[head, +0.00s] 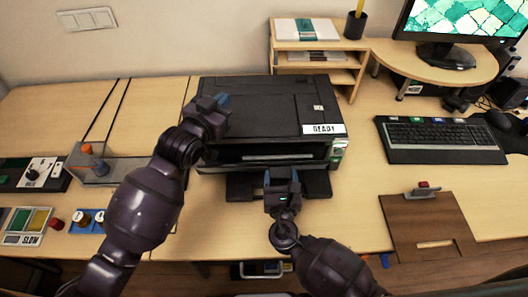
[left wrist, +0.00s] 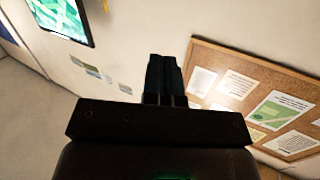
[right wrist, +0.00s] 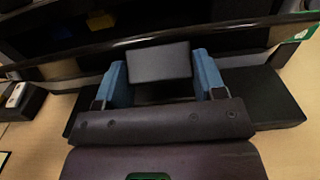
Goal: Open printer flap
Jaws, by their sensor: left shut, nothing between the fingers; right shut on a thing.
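The black printer (head: 265,105) stands on the desk with a READY label (head: 324,129) on its top front edge. Its front shows a dark opening (head: 225,155) with a pale strip inside. A flat black flap (head: 318,186) sticks out low at the front, and it also shows in the right wrist view (right wrist: 268,108). My right gripper (head: 281,176) is at the front of the printer, its blue fingers shut on a dark block-shaped tab (right wrist: 160,62). How the tab joins the flap is hidden. My left gripper (head: 218,101) is shut and empty above the printer's left side.
A keyboard (head: 440,138) and a brown clipboard (head: 428,222) lie to the right. A wooden shelf (head: 318,66) stands behind. A grey tray (head: 110,172) and control boxes are on the left. Bare desk (head: 357,215) lies between the printer and the clipboard.

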